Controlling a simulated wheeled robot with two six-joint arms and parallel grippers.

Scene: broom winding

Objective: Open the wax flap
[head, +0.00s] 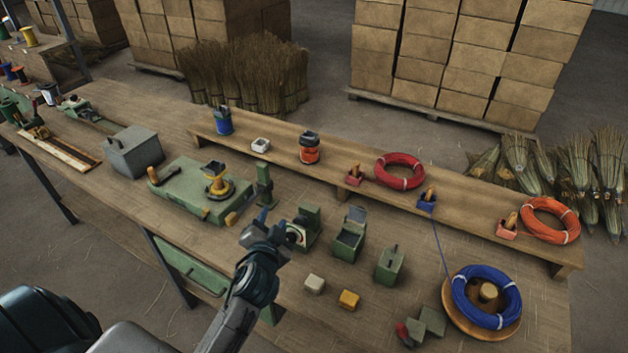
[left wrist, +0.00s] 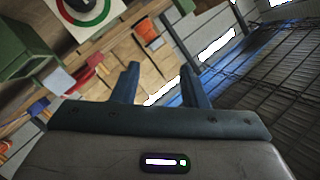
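My left gripper (head: 270,222) is raised over the bench, just left of a green block with a round white dial face (head: 297,233). In the left wrist view its two fingers (left wrist: 161,84) stand apart with nothing between them. A small green box (head: 349,240) with a grey lid tilted up stands right of the dial block, apart from the gripper. A second green box (head: 389,268) with a small dark upright piece on top stands further right. No label shows which part is the wax flap. My right gripper is not in view.
A pale cube (head: 314,284) and a yellow cube (head: 348,300) lie in front of the boxes. A blue coil (head: 468,298) sits on a round wooden base at right. A green machine (head: 190,190) and a grey box (head: 133,150) stand left. A raised shelf runs behind.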

